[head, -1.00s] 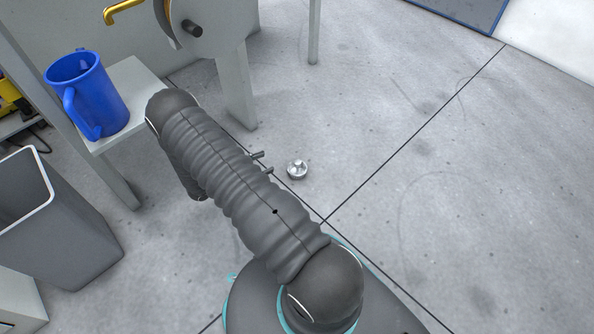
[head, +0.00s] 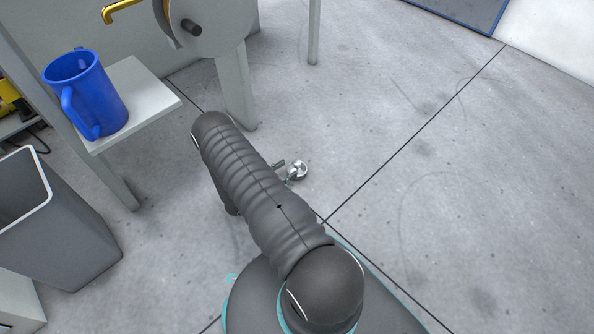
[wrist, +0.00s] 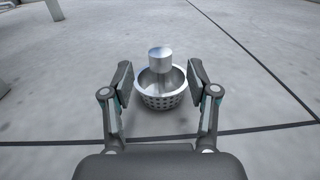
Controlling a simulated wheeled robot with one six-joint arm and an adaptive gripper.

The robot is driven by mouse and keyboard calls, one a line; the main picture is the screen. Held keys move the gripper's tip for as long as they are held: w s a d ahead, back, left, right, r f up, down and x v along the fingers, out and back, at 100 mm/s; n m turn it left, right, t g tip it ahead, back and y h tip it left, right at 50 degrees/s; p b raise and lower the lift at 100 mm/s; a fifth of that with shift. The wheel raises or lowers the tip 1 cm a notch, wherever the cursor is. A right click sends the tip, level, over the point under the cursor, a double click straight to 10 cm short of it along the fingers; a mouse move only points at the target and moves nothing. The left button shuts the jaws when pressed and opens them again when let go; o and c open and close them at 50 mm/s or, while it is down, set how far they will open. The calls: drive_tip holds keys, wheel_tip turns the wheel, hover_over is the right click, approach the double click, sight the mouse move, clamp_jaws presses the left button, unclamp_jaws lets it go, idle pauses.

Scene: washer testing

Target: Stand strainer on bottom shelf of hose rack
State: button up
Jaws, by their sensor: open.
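The strainer (wrist: 161,97) is a small silvery metal basket with a perforated wall and a cylindrical knob standing up from its middle. It stands upright on the concrete floor. In the head view the strainer (head: 299,171) shows just right of my arm, partly covered by a fingertip. My gripper (wrist: 160,88) is open, with one finger on each side of the strainer. I cannot tell whether the fingers touch it. In the head view most of my gripper (head: 284,168) is hidden behind my arm. I cannot make out the hose rack for certain.
A blue jug (head: 90,94) stands on a grey shelf (head: 150,97) at the left. A grey bin (head: 75,235) stands below it. A grey machine leg (head: 236,92) rises beyond my arm. The floor to the right is clear.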

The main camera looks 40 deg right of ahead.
sight(297, 162)
drive_tip(key=shift+d+f, duration=0.15)
drive_tip(key=shift+d, duration=1.3)
drive_tip(key=shift+d+f, duration=0.15)
drive_tip(key=shift+d, duration=1.25)
drive_tip(key=shift+c, duration=0.3)
clamp_jaws()
